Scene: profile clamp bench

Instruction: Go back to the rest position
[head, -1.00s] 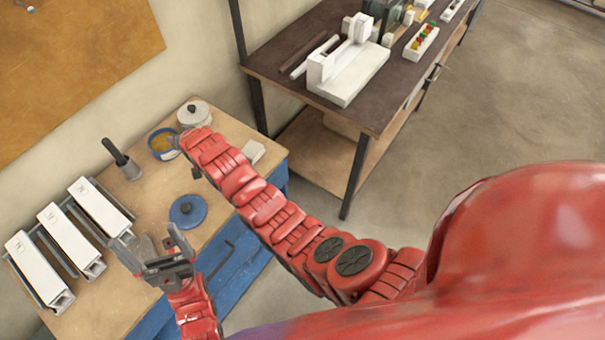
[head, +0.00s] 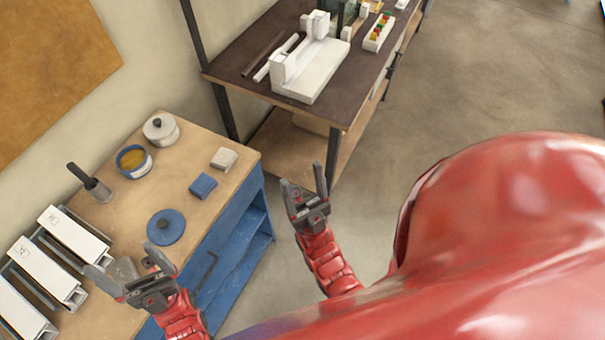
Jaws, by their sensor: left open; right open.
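My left gripper (head: 132,274) is open and empty. It is at the lower left, in front of the white-topped clamps and over the near part of the wooden bench. My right gripper (head: 305,192) is open and empty. It is held over the floor in the gap to the right of the wooden bench, with its fingers pointing up in the picture. Both red arms come up from the bottom of the head view. My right gripper appears apart from the bench and from the dark table.
The wooden bench (head: 205,140) holds several white-topped clamps (head: 72,232), a blue lid (head: 166,228), an open blue-rimmed tin (head: 133,160), a lidded pot (head: 160,129), a blue block (head: 203,185) and a pale block (head: 224,159). A dark table (head: 340,104) carries a white fixture (head: 310,75).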

